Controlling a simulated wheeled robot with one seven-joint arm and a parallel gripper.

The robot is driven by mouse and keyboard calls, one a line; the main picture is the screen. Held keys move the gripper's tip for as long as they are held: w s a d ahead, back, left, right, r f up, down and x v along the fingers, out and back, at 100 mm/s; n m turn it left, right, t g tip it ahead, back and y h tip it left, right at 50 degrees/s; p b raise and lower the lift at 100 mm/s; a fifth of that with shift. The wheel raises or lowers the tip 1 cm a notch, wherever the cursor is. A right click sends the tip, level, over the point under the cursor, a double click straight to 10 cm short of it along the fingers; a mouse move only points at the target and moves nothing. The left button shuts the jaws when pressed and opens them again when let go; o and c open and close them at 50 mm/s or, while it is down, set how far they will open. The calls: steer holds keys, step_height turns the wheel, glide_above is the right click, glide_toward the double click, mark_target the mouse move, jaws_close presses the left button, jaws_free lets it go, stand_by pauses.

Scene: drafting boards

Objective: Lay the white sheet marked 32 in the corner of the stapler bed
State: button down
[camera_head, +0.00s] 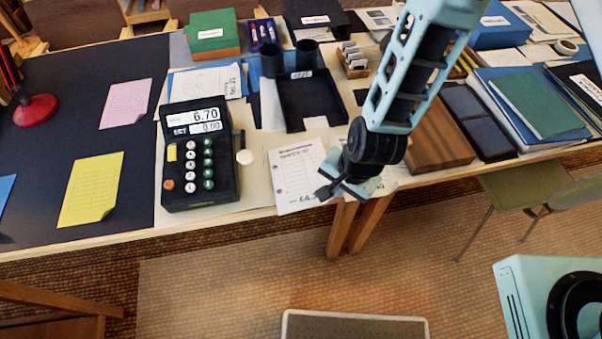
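A white printed sheet (297,176) lies near the table's front edge, just right of the black keypad device. Its heading is too small to read surely, so I cannot confirm the mark 32. More white paper (335,146) lies to its right, partly hidden by my arm. My gripper (338,192) is at the sheet's lower right, over the front table edge. I cannot tell if its fingers are apart or touch the paper. I cannot surely pick out the stapler bed; a black tray (318,112) with a small white label stands behind the sheet.
The keypad device (201,156) stands left of the sheet. A pink sheet (126,103) and a yellow sheet (90,188) lie on the dark mat (55,140), beside a red lamp base (36,110). A wooden box (438,148) and stacked books (530,102) crowd the right.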

steer(key=shift+a+p+v, duration=0.15)
steer(key=shift+p+v, duration=0.45)
steer(key=shift+v, duration=0.15)
steer(key=shift+a+p+v, duration=0.15)
steer(key=shift+p+v, duration=0.4)
steer(key=shift+v, duration=0.2)
steer(key=shift+w+r, duration=0.1)
steer(key=shift+w, duration=0.05)
